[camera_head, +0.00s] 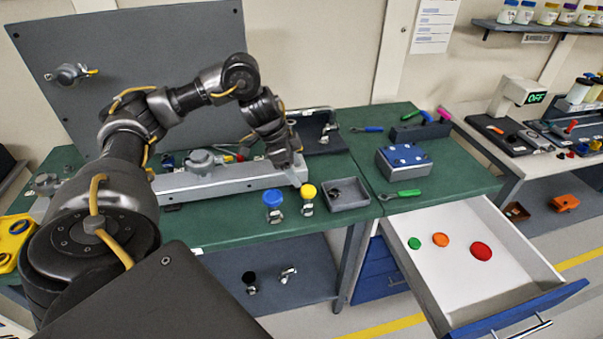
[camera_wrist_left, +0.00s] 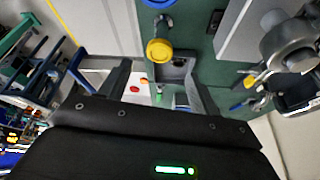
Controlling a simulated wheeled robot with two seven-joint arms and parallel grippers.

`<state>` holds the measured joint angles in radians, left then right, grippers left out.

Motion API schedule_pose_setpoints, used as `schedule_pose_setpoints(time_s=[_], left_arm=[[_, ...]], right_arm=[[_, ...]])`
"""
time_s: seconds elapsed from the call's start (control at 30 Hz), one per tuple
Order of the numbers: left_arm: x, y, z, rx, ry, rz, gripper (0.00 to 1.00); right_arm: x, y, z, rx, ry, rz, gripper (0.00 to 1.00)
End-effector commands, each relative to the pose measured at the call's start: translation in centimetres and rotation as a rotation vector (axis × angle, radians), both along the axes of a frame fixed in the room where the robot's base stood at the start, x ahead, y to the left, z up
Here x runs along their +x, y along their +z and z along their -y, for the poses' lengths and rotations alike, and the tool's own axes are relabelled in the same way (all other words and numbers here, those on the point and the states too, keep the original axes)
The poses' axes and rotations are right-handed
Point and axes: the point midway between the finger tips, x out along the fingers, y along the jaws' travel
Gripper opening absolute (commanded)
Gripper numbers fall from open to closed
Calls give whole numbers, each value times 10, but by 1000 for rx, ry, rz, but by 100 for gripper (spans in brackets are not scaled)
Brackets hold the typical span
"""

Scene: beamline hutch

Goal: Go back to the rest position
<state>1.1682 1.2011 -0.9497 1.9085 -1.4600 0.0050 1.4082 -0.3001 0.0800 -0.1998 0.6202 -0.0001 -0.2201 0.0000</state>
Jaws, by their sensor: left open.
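My left arm reaches in from the left in the head view, bent over the green bench (camera_head: 340,150). My left gripper (camera_head: 291,160) hangs above the end of the grey rail (camera_head: 235,182); its fingers are hard to make out there. In the left wrist view the left gripper (camera_wrist_left: 160,84) has its two fingers apart with nothing held between them. Beyond it in that view are a yellow-topped part (camera_wrist_left: 159,50) and a grey tray (camera_wrist_left: 182,68). My right gripper is not in view.
An open white drawer (camera_head: 455,285) juts out at the right, holding green, orange and red discs. Blue-topped (camera_head: 272,198) and yellow-topped (camera_head: 308,191) parts stand near the bench's front edge beside a small tray (camera_head: 344,205). A dark upright panel (camera_head: 160,45) stands behind the arm.

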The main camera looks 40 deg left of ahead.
Motion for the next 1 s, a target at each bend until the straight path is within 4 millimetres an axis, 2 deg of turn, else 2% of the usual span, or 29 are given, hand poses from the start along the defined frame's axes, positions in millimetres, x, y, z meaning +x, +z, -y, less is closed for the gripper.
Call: schedule_pose_setpoints(time_s=[0.03, 0.1, 0.27, 0.77, 0.87, 0.97, 1.0], left_arm=[[-2, 13, -3, 1, 0, 3, 63], [-5, 23, -7, 1, 3, 2, 63], [-10, 38, -11, -1, 1, 0, 63], [-11, 39, -10, -1, -6, 2, 63], [-3, 28, 7, 1, -60, 34, 63], [11, 5, 48, -5, -175, 118, 63], [17, -7, 71, -15, -229, 165, 63]], right_arm=[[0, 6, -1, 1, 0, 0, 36], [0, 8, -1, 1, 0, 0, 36], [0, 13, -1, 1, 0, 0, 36], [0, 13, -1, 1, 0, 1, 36], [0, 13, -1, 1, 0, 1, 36], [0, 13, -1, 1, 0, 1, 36], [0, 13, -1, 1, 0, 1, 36]])
